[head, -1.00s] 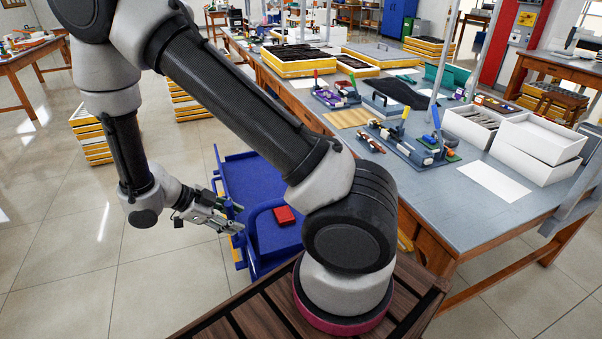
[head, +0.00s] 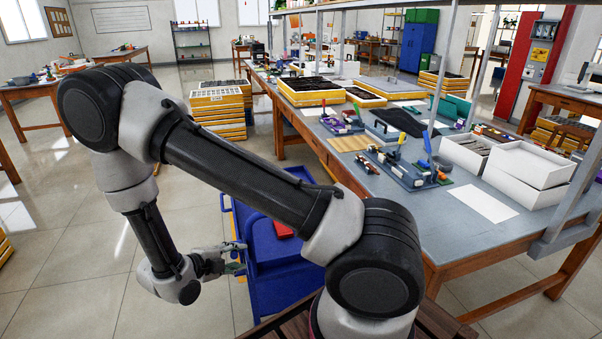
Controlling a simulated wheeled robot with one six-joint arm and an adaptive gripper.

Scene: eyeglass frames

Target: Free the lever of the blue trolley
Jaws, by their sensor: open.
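The blue trolley (head: 277,292) stands on the floor beside the workbench, partly hidden behind my arm. A red object (head: 281,231) lies on it, partly covered by my forearm. I cannot make out a lever on the trolley. My gripper (head: 241,257) is open at the trolley's left side, with its fingers pointing right towards the blue edge. Nothing shows between the fingers. I cannot tell whether they touch the trolley.
The workbench (head: 487,202) stands to the right of the trolley, with tool stands, trays and white boxes (head: 528,163) on it. Yellow crates (head: 218,112) are stacked on the floor behind.

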